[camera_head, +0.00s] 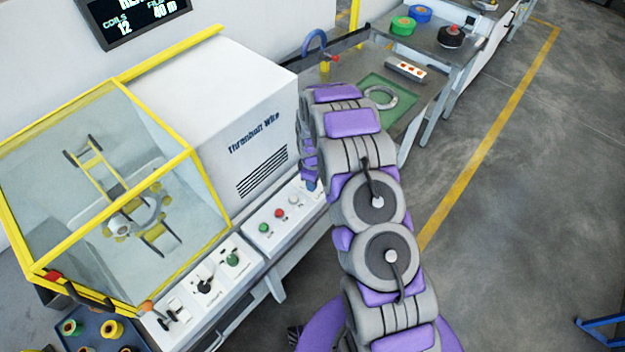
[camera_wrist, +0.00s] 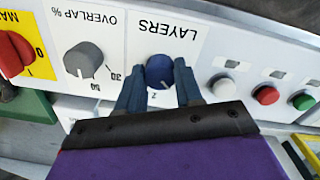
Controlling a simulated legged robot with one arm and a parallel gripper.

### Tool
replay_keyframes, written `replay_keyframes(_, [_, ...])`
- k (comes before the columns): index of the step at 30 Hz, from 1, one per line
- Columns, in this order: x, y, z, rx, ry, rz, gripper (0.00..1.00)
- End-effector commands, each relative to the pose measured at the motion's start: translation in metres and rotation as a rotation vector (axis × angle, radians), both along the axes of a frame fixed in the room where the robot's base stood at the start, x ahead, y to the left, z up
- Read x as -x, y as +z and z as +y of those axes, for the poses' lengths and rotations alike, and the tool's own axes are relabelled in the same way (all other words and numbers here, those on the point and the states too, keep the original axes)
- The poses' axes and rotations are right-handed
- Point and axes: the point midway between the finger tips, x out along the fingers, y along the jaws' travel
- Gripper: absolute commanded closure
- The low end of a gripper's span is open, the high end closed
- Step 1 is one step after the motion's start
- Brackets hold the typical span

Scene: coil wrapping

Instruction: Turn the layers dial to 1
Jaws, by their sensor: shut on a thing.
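The layers dial (camera_wrist: 160,72) is a round blue knob under the printed word LAYERS, which appears upside down in the wrist view. My gripper (camera_wrist: 159,82) has its two dark blue fingers on either side of this knob, closed on it. A digit below the knob, which looks like a 2, shows between the fingers; the rest of the scale is hidden. In the head view my purple and grey arm (camera_head: 372,200) reaches to the control panel, and the dial is hidden behind it.
The grey overlap dial (camera_wrist: 85,62) and a red switch (camera_wrist: 14,52) on yellow sit left of the layers dial in the wrist view. Grey, red (camera_wrist: 266,95) and green (camera_wrist: 302,101) buttons are at right. A yellow-framed guard (camera_head: 110,190) stands left in the head view.

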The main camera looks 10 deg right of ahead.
Motion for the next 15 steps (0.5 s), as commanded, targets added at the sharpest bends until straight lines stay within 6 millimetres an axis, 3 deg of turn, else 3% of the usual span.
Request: replay_keyframes(15, [-0.0025, 0.0008, -0.0002, 0.000, 0.213, -0.005, 0.95])
